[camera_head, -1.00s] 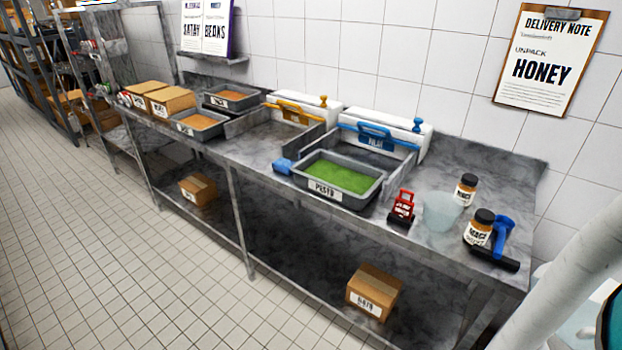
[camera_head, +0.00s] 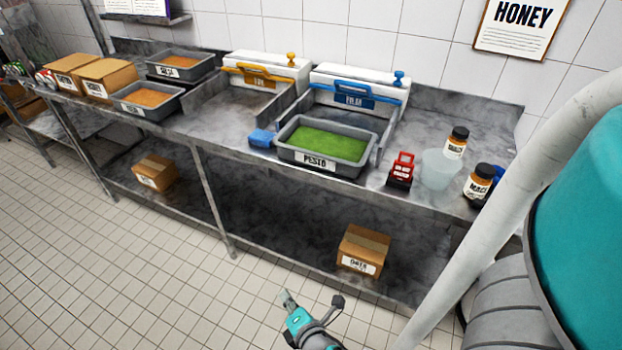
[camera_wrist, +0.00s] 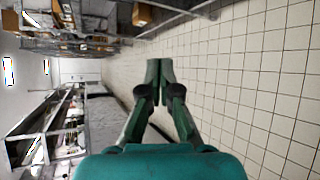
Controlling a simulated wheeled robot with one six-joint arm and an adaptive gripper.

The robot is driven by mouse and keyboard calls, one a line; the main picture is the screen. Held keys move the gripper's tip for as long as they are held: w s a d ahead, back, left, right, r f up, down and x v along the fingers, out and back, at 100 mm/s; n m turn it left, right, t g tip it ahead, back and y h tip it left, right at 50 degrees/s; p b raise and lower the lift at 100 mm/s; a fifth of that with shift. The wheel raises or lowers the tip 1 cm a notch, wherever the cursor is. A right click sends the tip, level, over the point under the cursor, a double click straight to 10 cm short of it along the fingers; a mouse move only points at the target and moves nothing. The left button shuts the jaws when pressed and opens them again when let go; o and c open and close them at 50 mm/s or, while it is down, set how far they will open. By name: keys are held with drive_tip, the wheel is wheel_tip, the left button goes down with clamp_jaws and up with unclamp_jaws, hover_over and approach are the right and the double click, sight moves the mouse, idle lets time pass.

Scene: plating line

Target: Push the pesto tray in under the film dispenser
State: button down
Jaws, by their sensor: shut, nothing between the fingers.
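The pesto tray (camera_head: 284,152) is a grey tray filled with green, with a label reading PESTO. In the head view it sits at the counter's front edge, between the low guide walls in front of the blue-handled film dispenser (camera_head: 335,80). The dispenser is a white box with a blue bar. The tray's far side lies a little short of the dispenser. My gripper (camera_head: 287,296) is low over the floor, in front of the counter and well apart from the tray. In the wrist view my gripper (camera_wrist: 159,68) is shut and empty, with its fingertips together.
A blue block (camera_head: 262,138) lies left of the tray. A red device (camera_head: 401,170), a clear tub (camera_head: 438,167) and labelled jars (camera_head: 456,142) stand to its right. A yellow-handled dispenser (camera_head: 262,68) is left. A carton (camera_head: 363,250) is on the lower shelf. The floor is clear.

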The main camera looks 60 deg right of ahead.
drive_tip(key=w+d+r+n+g+h, duration=0.1)
drive_tip(key=w+d+r+n+h, duration=0.15)
drive_tip(key=w+d, duration=0.3)
drive_tip(key=g+h, duration=0.8)
drive_tip(key=g, duration=0.1)
approach(315, 155)
drive_tip(key=shift+n, duration=0.25)
drive_tip(key=d, duration=0.7)
drive_tip(key=shift+w+d, duration=0.1)
drive_tip(key=shift+w, duration=0.15)
drive_tip(key=d, duration=0.5)
drive_tip(key=w+d, duration=0.1)
drive_tip(key=d, duration=0.9)
drive_tip(key=shift+w+d, duration=0.15)
drive_tip(key=shift+d, duration=0.05)
